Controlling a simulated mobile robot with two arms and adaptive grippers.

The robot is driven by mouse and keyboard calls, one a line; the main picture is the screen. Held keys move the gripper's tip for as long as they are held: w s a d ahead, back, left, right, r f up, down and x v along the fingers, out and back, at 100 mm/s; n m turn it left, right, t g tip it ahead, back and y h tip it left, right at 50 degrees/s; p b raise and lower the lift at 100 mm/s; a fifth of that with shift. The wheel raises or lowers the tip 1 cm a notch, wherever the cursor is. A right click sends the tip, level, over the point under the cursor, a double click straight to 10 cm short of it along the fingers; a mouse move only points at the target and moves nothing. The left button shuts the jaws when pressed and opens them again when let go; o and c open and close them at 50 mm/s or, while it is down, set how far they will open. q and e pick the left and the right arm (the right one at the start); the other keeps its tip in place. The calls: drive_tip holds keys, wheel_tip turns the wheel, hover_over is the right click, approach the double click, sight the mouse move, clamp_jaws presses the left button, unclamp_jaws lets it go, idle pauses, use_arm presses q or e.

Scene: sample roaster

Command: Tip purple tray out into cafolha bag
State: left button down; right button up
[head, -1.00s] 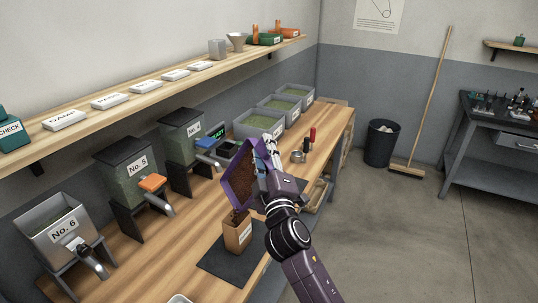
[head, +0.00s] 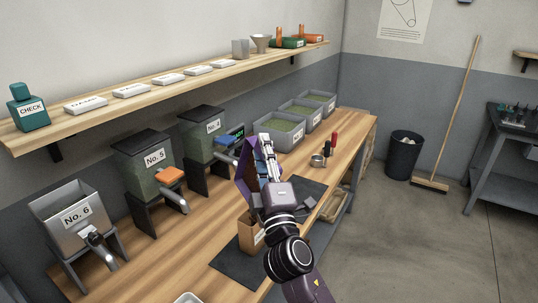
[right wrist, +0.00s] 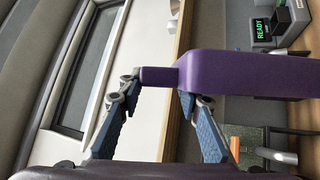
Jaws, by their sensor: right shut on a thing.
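My right gripper (head: 268,152) is shut on the purple tray (head: 247,168) and holds it up on its edge, steeply tilted, above the counter. In the right wrist view the two blue-padded fingers (right wrist: 160,82) close on the small tab of the purple tray (right wrist: 245,74). The inside of the tray is hidden, so I cannot tell if it still holds anything. A brown bag (head: 248,232) stands upright on a dark mat (head: 238,266) just below the tray. My right arm covers part of the bag and its label, and its opening is not clear. My left gripper is out of view.
Hoppers marked No. 6 (head: 75,215), No. 5 (head: 150,165) and another (head: 203,130) line the wall side, left of the tray. Grey bins (head: 278,134) and a small metal cup (head: 317,160) stand farther back. A shelf (head: 140,100) runs above.

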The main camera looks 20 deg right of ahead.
drive_tip(key=s+a+f+n+t+y+b, duration=0.2)
drive_tip(key=a+n+y+b, duration=0.3)
drive_tip(key=a+n, duration=0.3)
drive_tip(key=shift+s+a+f+n+b, duration=0.2)
drive_tip(key=shift+s+a+n+b, duration=0.25)
drive_tip(key=shift+a+b, duration=0.55)
idle(1.1)
drive_tip(key=shift+r, duration=0.1)
wheel_tip(320, 180, up, 3)
drive_tip(key=p, duration=0.3)
idle(0.4)
